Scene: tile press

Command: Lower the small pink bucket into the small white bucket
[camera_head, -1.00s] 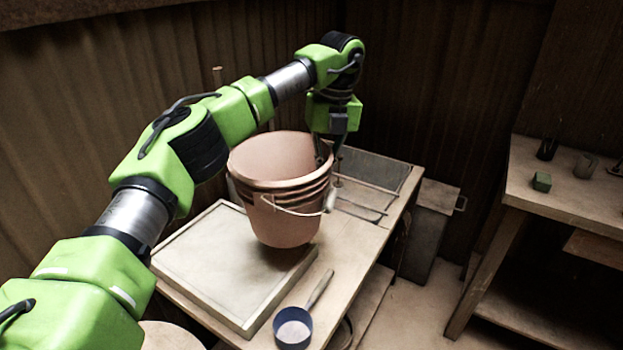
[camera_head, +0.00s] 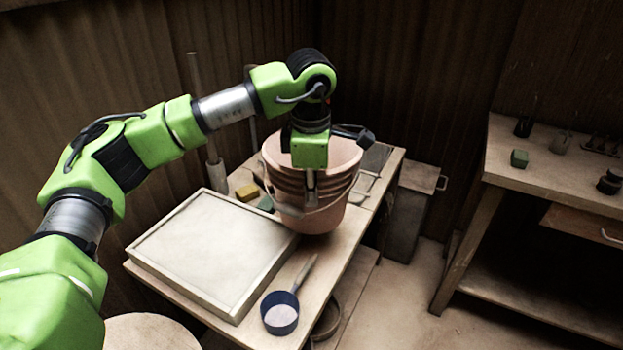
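The pink bucket (camera_head: 335,208), ribbed below its rim and with a thin wire handle, is upright over the back right part of the wooden table. My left gripper (camera_head: 311,188) points down at its near rim. A finger shows against the outside of the near wall. The gripper looks shut on this rim, though its body hides the other fingertip. I cannot tell whether the bucket's base touches the table. I cannot make out a white bucket; anything behind or under the pink one is hidden. My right gripper is not in view.
A framed pale board (camera_head: 210,255) lies left of the bucket. A blue scoop (camera_head: 280,314) lies in front. A yellow block (camera_head: 247,193) is behind the board. A side bench (camera_head: 550,180) with small items stands at right.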

